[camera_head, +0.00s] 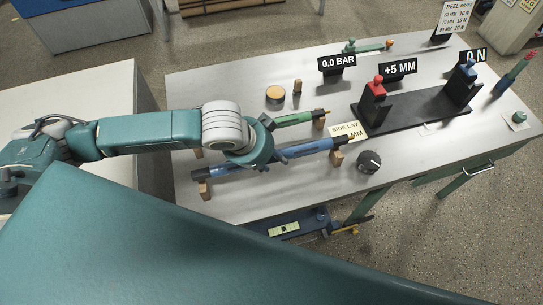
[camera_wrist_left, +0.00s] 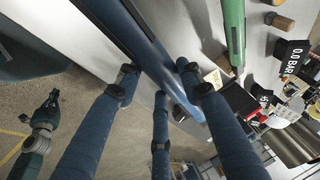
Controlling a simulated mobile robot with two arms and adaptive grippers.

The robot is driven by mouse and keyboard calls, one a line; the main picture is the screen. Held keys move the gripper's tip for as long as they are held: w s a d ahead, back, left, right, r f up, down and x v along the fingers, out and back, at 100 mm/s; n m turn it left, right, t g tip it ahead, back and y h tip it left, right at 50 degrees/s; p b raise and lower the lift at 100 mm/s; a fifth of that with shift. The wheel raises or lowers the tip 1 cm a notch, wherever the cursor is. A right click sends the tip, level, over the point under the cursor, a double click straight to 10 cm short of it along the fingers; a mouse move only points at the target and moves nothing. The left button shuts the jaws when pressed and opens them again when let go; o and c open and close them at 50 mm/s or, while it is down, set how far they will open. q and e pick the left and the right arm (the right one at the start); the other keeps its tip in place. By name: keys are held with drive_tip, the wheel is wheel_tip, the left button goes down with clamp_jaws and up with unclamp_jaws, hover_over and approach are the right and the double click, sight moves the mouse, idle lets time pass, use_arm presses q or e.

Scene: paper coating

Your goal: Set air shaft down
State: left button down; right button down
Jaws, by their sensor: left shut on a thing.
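The air shaft is a long blue bar (camera_head: 310,149) with dark ends, lying level along the front of the grey table. Its ends are at two wooden cradle blocks, the left block (camera_head: 205,188) and the right block (camera_head: 337,158). I cannot tell whether it rests fully in them. My left gripper (camera_head: 267,158) is over the middle of the shaft and shut on it; its fingers are partly hidden by the wrist. In the left wrist view the blue shaft (camera_wrist_left: 146,45) runs diagonally between the fingers.
A green shaft (camera_head: 294,119) lies on blocks just behind. A dark stand (camera_head: 415,111) with red and blue-topped uprights is to the right. A SIDE LAY card (camera_head: 347,131) and a black knob (camera_head: 369,162) are near the shaft's right end. The table's front edge is close.

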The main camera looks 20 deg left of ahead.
use_arm(q)
drive_tip(key=shift+r, duration=0.1)
use_arm(e)
drive_tip(key=shift+s, duration=0.15)
